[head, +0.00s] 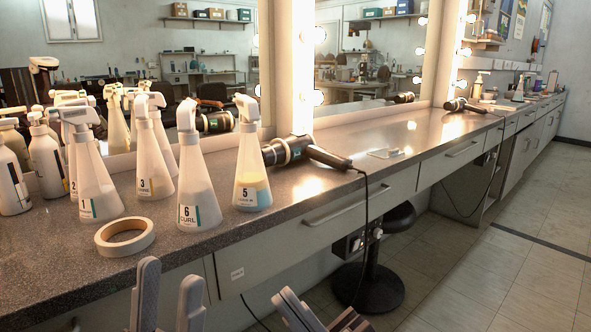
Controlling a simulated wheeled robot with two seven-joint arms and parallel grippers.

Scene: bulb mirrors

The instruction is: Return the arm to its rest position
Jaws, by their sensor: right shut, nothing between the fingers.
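My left gripper (172,277) shows at the bottom of the head view, in front of the counter's front edge. Its two grey fingers stand upright and apart, with nothing between them. My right gripper (315,308) is low at the bottom centre, tilted, in front of the drawers.
The speckled counter (285,205) bears numbered spray bottles, including bottle 6 (197,185) and bottle 5 (250,165), a tape roll (103,238) and a hair dryer (318,155). Its cord hangs past the drawers. A black stool (370,285) stands below; floor at right is clear.

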